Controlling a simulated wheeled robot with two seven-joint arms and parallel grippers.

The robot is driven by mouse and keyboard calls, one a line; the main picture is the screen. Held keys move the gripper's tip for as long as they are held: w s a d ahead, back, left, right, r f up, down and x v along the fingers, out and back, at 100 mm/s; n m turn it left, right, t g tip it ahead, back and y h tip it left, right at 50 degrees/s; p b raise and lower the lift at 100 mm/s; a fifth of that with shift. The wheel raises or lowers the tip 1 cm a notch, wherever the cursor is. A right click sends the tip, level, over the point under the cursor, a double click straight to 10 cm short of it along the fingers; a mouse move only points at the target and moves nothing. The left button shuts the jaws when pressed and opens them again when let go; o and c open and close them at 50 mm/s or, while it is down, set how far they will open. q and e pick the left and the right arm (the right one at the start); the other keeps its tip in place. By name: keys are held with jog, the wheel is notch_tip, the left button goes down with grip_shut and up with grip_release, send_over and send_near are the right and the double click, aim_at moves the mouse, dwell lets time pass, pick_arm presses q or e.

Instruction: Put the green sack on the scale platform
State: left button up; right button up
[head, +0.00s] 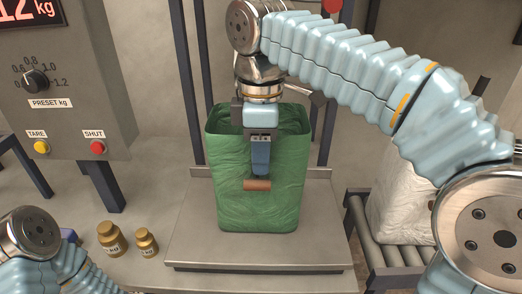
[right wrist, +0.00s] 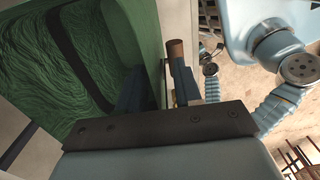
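The green sack (head: 258,212) stands upright with its open top up, and its base appears to rest on the scale platform (head: 195,240). A brown cylindrical handle (head: 257,185) shows at the sack's front. My right gripper (head: 261,172) points down in front of the sack, its fingertips just above or at the handle. My left gripper is out of view.
A grey control box (head: 75,85) with a red display, a knob and two buttons stands at the left. Two brass weights (head: 112,240) sit left of the platform. A white sack (head: 400,210) stands on a roller conveyor (head: 380,250) at the right. Posts rise behind the platform.

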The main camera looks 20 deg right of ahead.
jog(key=shift+r, duration=0.35)
notch_tip(320, 180, up, 7)
